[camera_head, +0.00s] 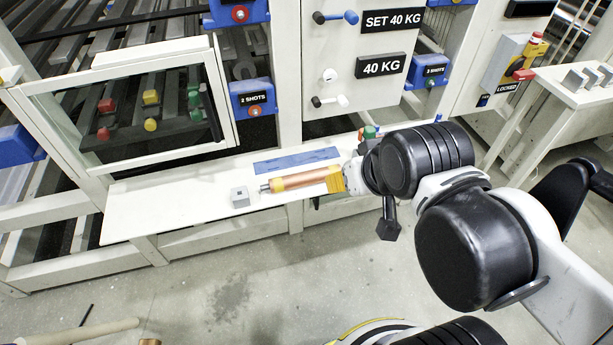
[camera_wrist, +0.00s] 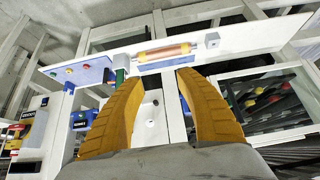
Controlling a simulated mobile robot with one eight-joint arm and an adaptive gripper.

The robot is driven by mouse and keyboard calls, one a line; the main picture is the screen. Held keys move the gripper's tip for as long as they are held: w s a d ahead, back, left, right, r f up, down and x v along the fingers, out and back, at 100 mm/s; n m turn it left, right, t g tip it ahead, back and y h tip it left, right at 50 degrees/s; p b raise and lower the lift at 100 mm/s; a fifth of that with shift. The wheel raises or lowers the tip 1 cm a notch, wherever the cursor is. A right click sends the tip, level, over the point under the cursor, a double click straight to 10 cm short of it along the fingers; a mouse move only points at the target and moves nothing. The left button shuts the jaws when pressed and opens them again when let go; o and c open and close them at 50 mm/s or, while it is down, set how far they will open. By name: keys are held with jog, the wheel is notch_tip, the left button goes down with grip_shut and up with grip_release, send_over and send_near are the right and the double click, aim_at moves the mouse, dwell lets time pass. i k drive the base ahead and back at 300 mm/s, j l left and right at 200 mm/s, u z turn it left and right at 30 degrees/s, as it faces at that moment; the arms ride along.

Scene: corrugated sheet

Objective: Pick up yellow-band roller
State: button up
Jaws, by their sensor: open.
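A copper-orange roller (camera_head: 298,181) with a pale metal end lies on its side on the white shelf (camera_head: 150,205) in the head view. In the wrist view the roller (camera_wrist: 165,52) lies crosswise beyond the fingertips, with yellowish parts toward its ends. My gripper (camera_head: 350,176) is at the roller's right end in the head view, where its yellow finger overlaps that end, so I cannot tell whether they touch. In the wrist view my gripper (camera_wrist: 158,75) has both yellow fingers spread apart, with nothing between them.
A small grey block (camera_head: 240,197) stands just left of the roller. A blue strip (camera_head: 297,160) lies behind it on the shelf. A framed window (camera_head: 150,110) and white cabinet panels rise behind. The shelf's left part is clear.

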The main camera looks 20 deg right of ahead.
aim_at(280, 184)
jog(key=j, duration=0.65)
jog(key=k+j+z, duration=0.1)
jog(key=j, duration=0.55)
jog(key=k+j, duration=0.1)
jog(key=j, duration=0.6)
jog(key=i, duration=0.5)
